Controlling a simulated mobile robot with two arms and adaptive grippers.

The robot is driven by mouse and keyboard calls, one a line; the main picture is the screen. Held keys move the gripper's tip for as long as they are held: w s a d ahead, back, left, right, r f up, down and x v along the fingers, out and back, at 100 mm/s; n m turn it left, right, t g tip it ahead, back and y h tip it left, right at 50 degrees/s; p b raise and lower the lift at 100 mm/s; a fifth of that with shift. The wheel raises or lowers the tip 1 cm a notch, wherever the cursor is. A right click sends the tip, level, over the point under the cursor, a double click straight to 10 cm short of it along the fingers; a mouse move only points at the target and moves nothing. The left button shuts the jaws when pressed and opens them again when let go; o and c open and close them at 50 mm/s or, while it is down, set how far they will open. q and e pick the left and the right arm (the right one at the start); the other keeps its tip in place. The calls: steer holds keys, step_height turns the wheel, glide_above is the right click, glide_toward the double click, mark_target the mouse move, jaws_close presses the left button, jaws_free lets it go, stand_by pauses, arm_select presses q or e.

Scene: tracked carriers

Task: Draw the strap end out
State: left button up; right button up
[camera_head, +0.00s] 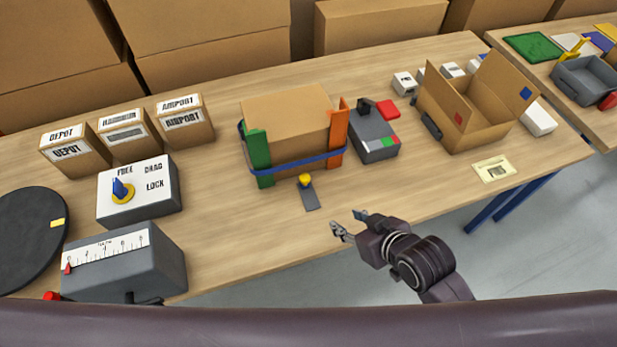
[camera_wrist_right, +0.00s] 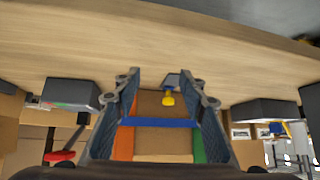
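A closed cardboard box (camera_head: 285,115) stands mid-table with a blue strap (camera_head: 300,166) around it. The strap passes over a green corner piece (camera_head: 260,155) and an orange one (camera_head: 338,135). A dark grey tab with a yellow knob (camera_head: 306,182) lies at the box's front; I cannot tell if it joins the strap. My right gripper (camera_head: 349,222) is open and empty, off the table's front edge, apart from the box. In the right wrist view the gripper (camera_wrist_right: 166,88) frames the blue strap (camera_wrist_right: 160,122) and yellow knob (camera_wrist_right: 168,98) beyond. My left gripper is not in view.
A grey device (camera_head: 372,138) stands right of the box, with an open carton (camera_head: 465,112) beyond. A dial box (camera_head: 140,195) and a scale box (camera_head: 125,265) stand left. Labelled small boxes (camera_head: 185,122) stand behind them. The table front between tab and card (camera_head: 494,169) is clear.

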mark_target(305, 177)
steer(key=w+a+y, duration=0.1)
steer(key=w, duration=0.1)
steer(key=w+a+r+n+t+y, duration=0.1)
steer(key=w+a, duration=0.1)
steer(key=w+a+n+t+y, duration=0.1)
steer(key=w, duration=0.1)
steer(key=shift+a+r+y, duration=0.3)
steer(key=shift+a+y, duration=0.05)
steer(key=shift+y, duration=0.05)
steer(key=shift+w+r+t+y, duration=0.15)
steer(key=shift+w+t+y, duration=0.25)
steer(key=shift+w, duration=0.35)
steer(key=shift+n, duration=0.3)
steer(key=p+x, duration=0.1)
steer(key=x, duration=0.6)
steer(key=shift+a, duration=0.25)
steer(key=shift+c, duration=0.2)
jaws_close()
